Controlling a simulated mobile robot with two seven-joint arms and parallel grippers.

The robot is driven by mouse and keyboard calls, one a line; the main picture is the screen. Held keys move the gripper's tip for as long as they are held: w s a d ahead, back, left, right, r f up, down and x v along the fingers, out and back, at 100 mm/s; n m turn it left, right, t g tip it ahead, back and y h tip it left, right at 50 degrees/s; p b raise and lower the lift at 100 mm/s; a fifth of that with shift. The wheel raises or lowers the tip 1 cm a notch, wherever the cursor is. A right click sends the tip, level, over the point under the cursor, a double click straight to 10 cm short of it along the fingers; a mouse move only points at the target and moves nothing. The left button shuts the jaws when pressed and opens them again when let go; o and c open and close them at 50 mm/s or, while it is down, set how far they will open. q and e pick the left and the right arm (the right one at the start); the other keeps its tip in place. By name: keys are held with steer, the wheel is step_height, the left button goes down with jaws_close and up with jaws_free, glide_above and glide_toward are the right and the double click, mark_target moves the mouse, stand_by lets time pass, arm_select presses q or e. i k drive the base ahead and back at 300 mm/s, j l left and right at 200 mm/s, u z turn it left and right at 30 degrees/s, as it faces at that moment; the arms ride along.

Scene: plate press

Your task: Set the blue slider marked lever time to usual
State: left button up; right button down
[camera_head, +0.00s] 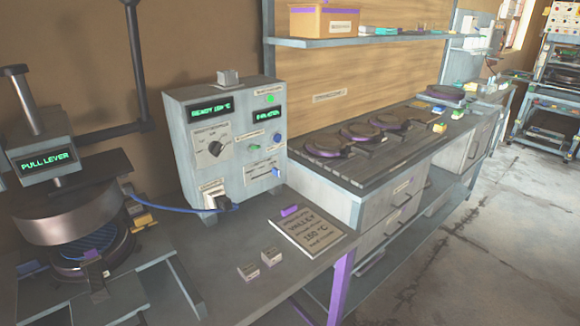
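The grey control box (228,145) stands on the bench left of centre. On the lower right of its front is a slot with a blue slider (276,172) near the slot's right end. The small labels there are too small to read. Above it are a green slider (255,147) and a blue button (276,138). Two small screens with green text are lit. Neither of my grippers is in view.
A press (72,215) with a screen reading "PULL LEVER" stands at left. A blue cable (165,208) runs towards the box. A card (307,233) reading "VALLEY" and two small blocks (258,264) lie in front. Round dark plates (328,145) rest on the counter at right.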

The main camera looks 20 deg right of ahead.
mark_target(276, 172)
steer(key=i+l+u, duration=0.1)
steer(key=l, duration=0.6)
steer(key=i+l+u, duration=0.1)
steer(key=l, duration=0.55)
steer(key=i+l+u, duration=0.15)
steer(key=l, duration=0.55)
